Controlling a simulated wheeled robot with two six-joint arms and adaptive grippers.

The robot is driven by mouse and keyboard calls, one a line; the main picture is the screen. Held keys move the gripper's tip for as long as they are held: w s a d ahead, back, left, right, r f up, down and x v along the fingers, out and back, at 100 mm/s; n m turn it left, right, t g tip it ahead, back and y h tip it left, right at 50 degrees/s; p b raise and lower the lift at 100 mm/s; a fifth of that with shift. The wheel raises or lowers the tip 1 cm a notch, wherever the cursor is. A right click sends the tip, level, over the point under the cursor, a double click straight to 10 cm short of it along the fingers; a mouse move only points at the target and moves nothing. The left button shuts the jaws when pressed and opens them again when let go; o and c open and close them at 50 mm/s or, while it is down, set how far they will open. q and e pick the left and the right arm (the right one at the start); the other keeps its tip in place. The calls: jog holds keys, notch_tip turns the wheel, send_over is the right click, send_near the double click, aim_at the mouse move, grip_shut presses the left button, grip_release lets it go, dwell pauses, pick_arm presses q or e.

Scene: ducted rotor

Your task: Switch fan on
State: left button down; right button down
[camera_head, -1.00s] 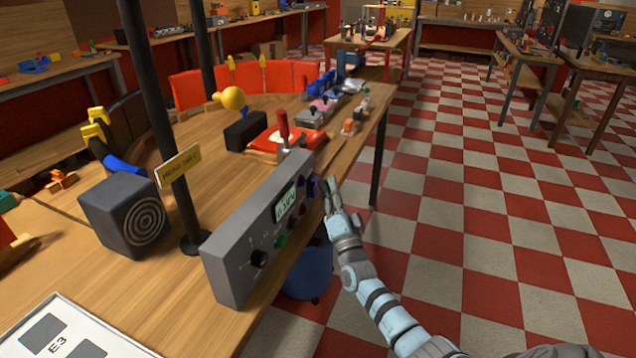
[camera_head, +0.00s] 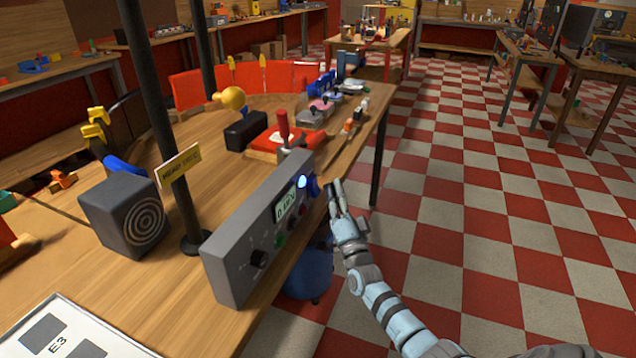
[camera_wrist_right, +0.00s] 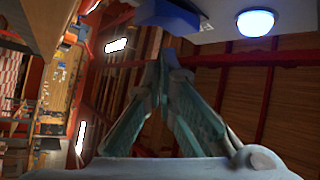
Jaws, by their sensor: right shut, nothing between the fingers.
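A grey control box (camera_head: 236,262) stands on the wooden bench, with a display (camera_head: 286,206), a black knob (camera_head: 258,258) and small red and green controls. A round lamp (camera_head: 302,182) on its face glows blue-white; it also shows in the right wrist view (camera_wrist_right: 256,22). A blue switch part (camera_head: 314,187) sits beside the lamp and appears at the top of the right wrist view (camera_wrist_right: 168,14). My right gripper (camera_head: 336,187) is shut and empty, just right of the blue part and apart from it. A dark box with a ringed round face (camera_head: 140,216) stands to the left. My left gripper is not in view.
A black post with a yellow sign (camera_head: 178,165) stands behind the control box. A red-handled lever (camera_head: 283,128) on a red base and several small items lie farther back on the bench. A blue bin (camera_head: 309,275) is below the bench edge.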

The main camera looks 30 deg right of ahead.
jog(key=shift+s+d+f, duration=0.35)
jog(key=shift+s+d, duration=0.05)
jog(key=shift+s, duration=0.2)
jog(key=shift+s+d+f, duration=0.35)
jog(key=shift+s+d, duration=0.1)
jog(key=shift+s, duration=0.2)
jog(key=shift+s+d+f, duration=0.35)
jog(key=shift+s+d, duration=0.05)
jog(key=shift+s, duration=0.2)
